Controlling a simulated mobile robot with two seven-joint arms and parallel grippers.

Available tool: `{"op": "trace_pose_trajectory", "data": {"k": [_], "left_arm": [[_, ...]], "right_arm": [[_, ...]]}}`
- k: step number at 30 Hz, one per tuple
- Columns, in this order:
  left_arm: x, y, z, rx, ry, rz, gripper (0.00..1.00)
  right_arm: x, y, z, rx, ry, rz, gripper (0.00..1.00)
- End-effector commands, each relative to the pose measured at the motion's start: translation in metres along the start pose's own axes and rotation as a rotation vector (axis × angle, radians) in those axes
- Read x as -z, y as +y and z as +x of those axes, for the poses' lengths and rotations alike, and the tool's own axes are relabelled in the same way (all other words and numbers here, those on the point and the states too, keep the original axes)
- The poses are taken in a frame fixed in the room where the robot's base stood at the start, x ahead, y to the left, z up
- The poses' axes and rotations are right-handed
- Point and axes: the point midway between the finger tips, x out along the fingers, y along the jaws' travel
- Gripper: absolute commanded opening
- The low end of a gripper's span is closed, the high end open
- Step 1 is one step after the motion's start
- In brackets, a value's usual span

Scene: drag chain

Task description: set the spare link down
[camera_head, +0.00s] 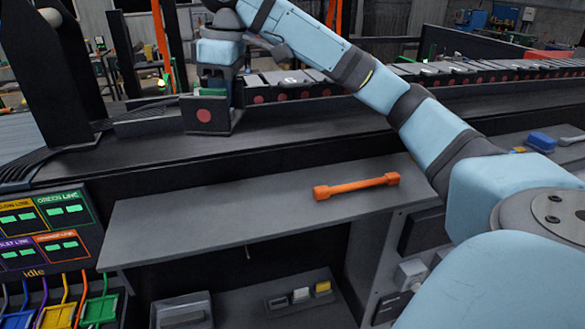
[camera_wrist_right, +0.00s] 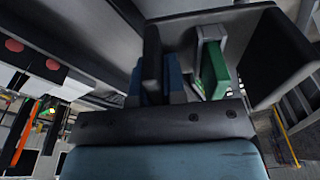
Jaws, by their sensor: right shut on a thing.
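The spare link (camera_head: 205,117), a dark block with a red dot on its front, is at the left end of the bench's back part in the head view. My right gripper (camera_head: 212,88) points down from above and is shut on it. The link looks upright and close to the dark surface; I cannot tell whether it touches. The drag chain (camera_head: 290,90), a row of dark links with red dots and grey tops, runs to the right of it, with a gap between. In the wrist view the fingers (camera_wrist_right: 190,75) show near, with blue and green parts. My left gripper is not in view.
An orange bar (camera_head: 356,186) with thicker ends lies on the grey front shelf (camera_head: 200,215). Dark cables and a black post (camera_head: 65,75) stand left of the link. A panel of coloured line labels (camera_head: 45,230) is at the lower left. A blue item (camera_head: 541,141) lies at right.

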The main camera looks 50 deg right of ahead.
Motion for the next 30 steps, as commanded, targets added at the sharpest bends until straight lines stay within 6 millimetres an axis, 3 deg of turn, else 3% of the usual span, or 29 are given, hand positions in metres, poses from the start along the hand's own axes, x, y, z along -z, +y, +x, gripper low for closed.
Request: {"op": "trace_pose_trajectory", "data": {"k": [5, 9, 18, 30], "left_arm": [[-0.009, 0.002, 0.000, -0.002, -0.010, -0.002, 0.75], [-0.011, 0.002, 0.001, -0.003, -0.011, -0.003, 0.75], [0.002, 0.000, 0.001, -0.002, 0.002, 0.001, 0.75], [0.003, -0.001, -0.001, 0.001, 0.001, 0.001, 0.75]], "right_arm": [[-0.003, -0.001, 0.025, 0.004, -0.004, -0.001, 0.00], [-0.008, -0.001, 0.060, 0.005, -0.007, 0.000, 0.00], [-0.017, 0.000, 0.132, 0.001, -0.005, 0.001, 0.00], [-0.022, 0.000, 0.171, 0.002, -0.002, 0.000, 0.00]]}}
